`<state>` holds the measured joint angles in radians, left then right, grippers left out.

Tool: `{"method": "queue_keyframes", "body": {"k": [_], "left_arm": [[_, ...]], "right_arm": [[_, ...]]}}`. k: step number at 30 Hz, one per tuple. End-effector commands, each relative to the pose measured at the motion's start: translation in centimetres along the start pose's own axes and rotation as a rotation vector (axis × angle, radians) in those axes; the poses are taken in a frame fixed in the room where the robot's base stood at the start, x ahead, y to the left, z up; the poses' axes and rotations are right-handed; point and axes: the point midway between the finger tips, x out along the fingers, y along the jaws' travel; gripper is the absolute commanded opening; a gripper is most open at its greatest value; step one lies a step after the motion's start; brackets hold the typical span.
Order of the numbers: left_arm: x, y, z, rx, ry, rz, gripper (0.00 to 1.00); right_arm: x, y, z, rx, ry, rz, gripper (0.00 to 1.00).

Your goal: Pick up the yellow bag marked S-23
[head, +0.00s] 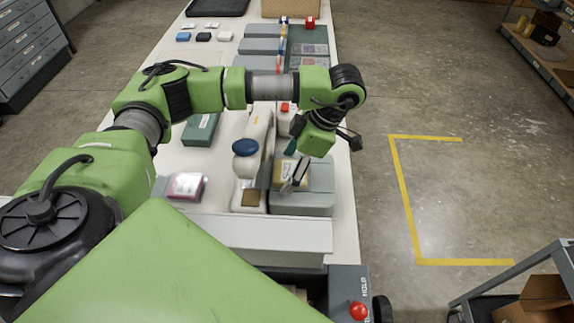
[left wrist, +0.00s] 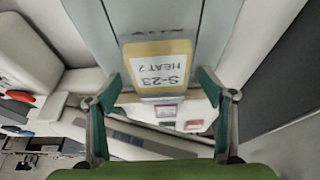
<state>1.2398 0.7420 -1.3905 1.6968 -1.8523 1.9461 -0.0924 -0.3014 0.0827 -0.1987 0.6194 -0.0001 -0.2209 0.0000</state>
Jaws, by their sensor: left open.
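The yellow bag (left wrist: 158,64) shows in the left wrist view with a white label reading "S-23 HEAT 2", upside down. It lies on a grey surface. In the head view a pale yellow patch that looks like this bag (head: 284,175) is on a grey box at the near end of the table, partly hidden by my gripper. My left gripper (left wrist: 159,82) is open, its green-padded fingers either side of the bag's near edge, with nothing held. In the head view the left gripper (head: 294,166) points down over the box. My right gripper is not in view.
A white machine with a blue knob (head: 246,147) stands just left of the box. A pink-labelled pack (head: 186,186) and a dark green box (head: 200,129) lie further left. Grey boxes (head: 262,47) line the table's far part. Open floor lies to the right.

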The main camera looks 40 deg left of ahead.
Motion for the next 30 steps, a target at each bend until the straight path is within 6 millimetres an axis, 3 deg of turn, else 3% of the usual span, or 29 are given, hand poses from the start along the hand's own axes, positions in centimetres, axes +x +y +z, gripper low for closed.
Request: {"method": "queue_keyframes", "body": {"k": [18,23,30], "left_arm": [[0.28,0.0,0.12,0.0,0.0,0.0,0.75],[0.29,0.0,0.12,0.0,0.0,0.0,0.33],[0.29,0.0,0.12,0.0,0.0,0.0,0.3]], "right_arm": [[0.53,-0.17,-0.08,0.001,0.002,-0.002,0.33],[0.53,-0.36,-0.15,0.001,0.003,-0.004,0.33],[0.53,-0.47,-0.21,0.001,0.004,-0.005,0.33]]}}
